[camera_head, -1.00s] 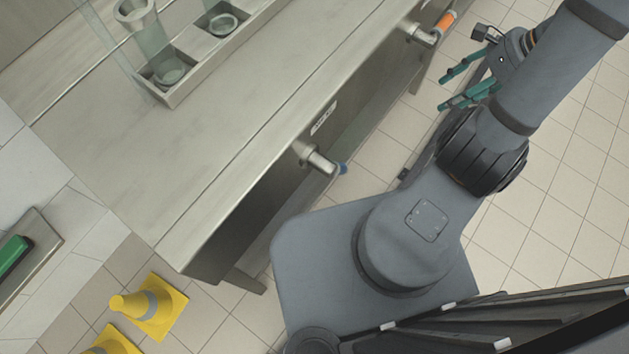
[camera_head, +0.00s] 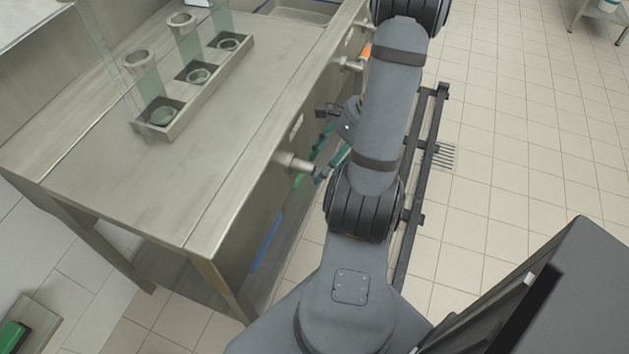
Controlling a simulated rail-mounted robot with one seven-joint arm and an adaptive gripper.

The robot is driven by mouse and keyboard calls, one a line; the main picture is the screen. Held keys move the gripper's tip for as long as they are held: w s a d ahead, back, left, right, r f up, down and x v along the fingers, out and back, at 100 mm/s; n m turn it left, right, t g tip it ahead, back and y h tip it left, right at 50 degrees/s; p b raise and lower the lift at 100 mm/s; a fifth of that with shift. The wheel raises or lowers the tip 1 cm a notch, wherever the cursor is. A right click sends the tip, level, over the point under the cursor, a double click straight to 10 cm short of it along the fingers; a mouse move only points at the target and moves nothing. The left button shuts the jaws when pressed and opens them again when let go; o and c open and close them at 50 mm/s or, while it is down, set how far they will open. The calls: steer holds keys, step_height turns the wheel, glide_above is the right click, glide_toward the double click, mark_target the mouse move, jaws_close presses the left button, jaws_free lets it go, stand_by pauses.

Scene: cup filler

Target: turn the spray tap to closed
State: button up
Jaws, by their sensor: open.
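Two metal taps stick out from the front of the steel counter. The nearer tap (camera_head: 293,162) is beside my gripper; a blue end showed on it earlier, but now its outer end is hard to make out. The farther tap (camera_head: 350,65) has an orange handle (camera_head: 366,50), partly hidden by my arm. I cannot tell which one is the spray tap, as the labels are too small to read. My gripper (camera_head: 311,177) is open, with teal fingers pointing down-left by the nearer tap's outer end. Its body is partly behind my arm, and I cannot tell whether it touches the tap.
The steel counter (camera_head: 120,170) carries a rack (camera_head: 205,92) with several clear tubes on its top. A small label (camera_head: 295,127) is on the counter front. A dark rail (camera_head: 416,190) runs along the tiled floor (camera_head: 510,150), which is mostly clear to the right.

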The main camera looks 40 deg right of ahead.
steer(key=shift+b+x, duration=0.7)
steer(key=shift+x, duration=1.65)
steer(key=shift+a, duration=0.1)
jaws_close()
